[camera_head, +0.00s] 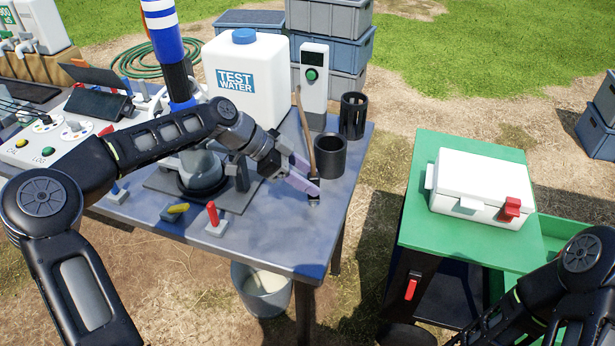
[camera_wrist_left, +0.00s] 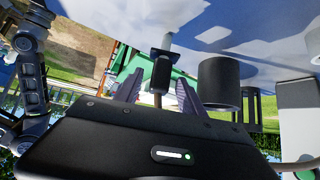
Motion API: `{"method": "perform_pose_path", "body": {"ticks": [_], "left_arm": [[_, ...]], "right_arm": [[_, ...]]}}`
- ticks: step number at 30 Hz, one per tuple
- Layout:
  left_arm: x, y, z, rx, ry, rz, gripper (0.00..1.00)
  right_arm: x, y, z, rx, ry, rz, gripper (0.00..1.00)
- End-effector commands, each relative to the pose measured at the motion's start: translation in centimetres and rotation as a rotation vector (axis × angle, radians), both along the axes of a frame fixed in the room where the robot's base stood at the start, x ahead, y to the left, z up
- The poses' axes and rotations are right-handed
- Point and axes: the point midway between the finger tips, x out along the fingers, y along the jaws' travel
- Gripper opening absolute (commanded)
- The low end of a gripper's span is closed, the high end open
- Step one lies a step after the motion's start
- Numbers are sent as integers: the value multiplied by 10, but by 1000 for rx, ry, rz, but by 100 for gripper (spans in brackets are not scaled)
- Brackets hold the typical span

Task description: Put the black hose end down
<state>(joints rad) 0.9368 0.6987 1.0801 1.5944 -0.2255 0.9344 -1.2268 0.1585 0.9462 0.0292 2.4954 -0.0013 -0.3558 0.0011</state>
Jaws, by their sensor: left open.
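The black hose end (camera_head: 314,190) is upright at the right part of the grey table (camera_head: 265,240), with a brown hose (camera_head: 305,125) rising from it. My left gripper (camera_head: 308,178) is open, its pale purple fingers around the hose end. In the left wrist view, which is upside down, the black hose end (camera_wrist_left: 161,73) shows between the two spread fingers (camera_wrist_left: 155,90), with visible gaps. A dark plate and a grey stub show between it and the tabletop. My right arm enters at the lower right; its gripper is not visible.
A black cup (camera_head: 330,157) and a slotted black cylinder (camera_head: 353,115) stand just behind the hose end. A green table (camera_head: 420,225) with a white box (camera_head: 470,185) is to the right.

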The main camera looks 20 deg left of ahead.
Motion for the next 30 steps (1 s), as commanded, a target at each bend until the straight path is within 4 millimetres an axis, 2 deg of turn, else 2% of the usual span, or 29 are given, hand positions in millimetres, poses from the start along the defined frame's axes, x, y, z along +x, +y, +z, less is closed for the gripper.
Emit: {"method": "perform_pose_path", "body": {"ticks": [7,8,11,21,25,30], "left_arm": [[0,0,18,-1,-1,1,47],[0,4,16,0,-1,4,47],[-4,18,27,3,-2,4,47],[-22,66,78,3,-3,4,47],[-26,77,90,0,-1,3,47],[-28,82,96,0,-1,0,47]], "right_arm": [[0,0,16,0,1,0,36],[0,0,10,0,0,0,36],[0,0,5,0,1,0,36],[0,0,-5,0,0,0,36],[0,0,-6,0,0,0,36],[0,0,-7,0,0,0,36]]}}
